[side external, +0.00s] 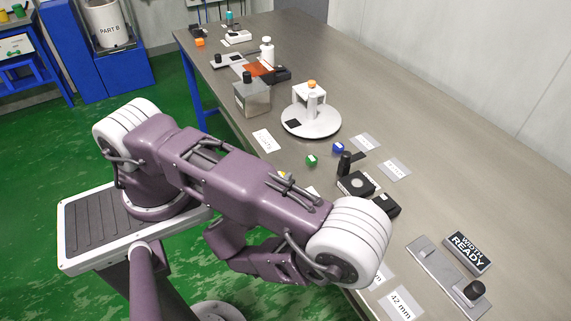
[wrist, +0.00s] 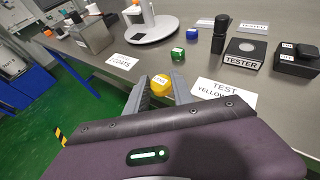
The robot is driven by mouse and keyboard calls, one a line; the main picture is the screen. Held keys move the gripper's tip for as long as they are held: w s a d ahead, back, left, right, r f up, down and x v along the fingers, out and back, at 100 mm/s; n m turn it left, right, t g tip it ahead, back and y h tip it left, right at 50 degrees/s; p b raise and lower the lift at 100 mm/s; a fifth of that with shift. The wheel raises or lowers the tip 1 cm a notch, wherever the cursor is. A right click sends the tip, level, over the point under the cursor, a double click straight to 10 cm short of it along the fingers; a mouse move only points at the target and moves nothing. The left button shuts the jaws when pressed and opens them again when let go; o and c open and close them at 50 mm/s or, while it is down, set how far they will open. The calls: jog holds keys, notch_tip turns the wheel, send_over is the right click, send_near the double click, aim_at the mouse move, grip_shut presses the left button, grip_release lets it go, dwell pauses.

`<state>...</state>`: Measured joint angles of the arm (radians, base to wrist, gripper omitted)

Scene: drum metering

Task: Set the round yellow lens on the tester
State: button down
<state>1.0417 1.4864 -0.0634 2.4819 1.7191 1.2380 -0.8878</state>
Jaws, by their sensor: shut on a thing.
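The round yellow lens (wrist: 161,86) sits between the two grey fingers of my gripper (wrist: 160,82) in the wrist view, with a small white label on it. My gripper is shut on it. In the side external view my arm hides the gripper; only a small yellow spot (side external: 283,174) shows beside the arm. The tester (wrist: 245,53) is a black block with a pale round spot on top and the word TESTER on its front. It also shows in the side external view (side external: 356,185). It is apart from the lens, farther off to the right in the wrist view.
A black upright cylinder (wrist: 219,36) stands left of the tester, and a black box (wrist: 296,60) right of it. Green (wrist: 178,53) and blue (wrist: 192,33) blocks lie beyond the lens. A white turntable (side external: 311,122) and a grey metal box (side external: 253,98) stand farther back. A "TEST YELLOW" card (wrist: 224,92) lies nearer.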

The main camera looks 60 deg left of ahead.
jog(key=s+d, duration=0.7)
jog(key=s, duration=0.2)
jog(key=shift+n+g+y, duration=0.4)
jog(key=shift+n+y, duration=0.2)
jog(key=shift+n, duration=0.1)
jog(key=w+d, duration=0.1)
jog(key=w, duration=0.3)
jog(key=w+d+r, duration=0.1)
jog(key=w+d, duration=0.1)
jog(key=w, duration=0.3)
jog(key=w+d, duration=0.1)
jog(key=w, duration=0.3)
jog(key=shift+w+d+r, duration=0.2)
jog(key=shift+r, duration=0.05)
notch_tip(320, 180, up, 7)
send_over(357, 188)
notch_tip(357, 188, down, 10)
jog(key=shift+r, duration=0.2)
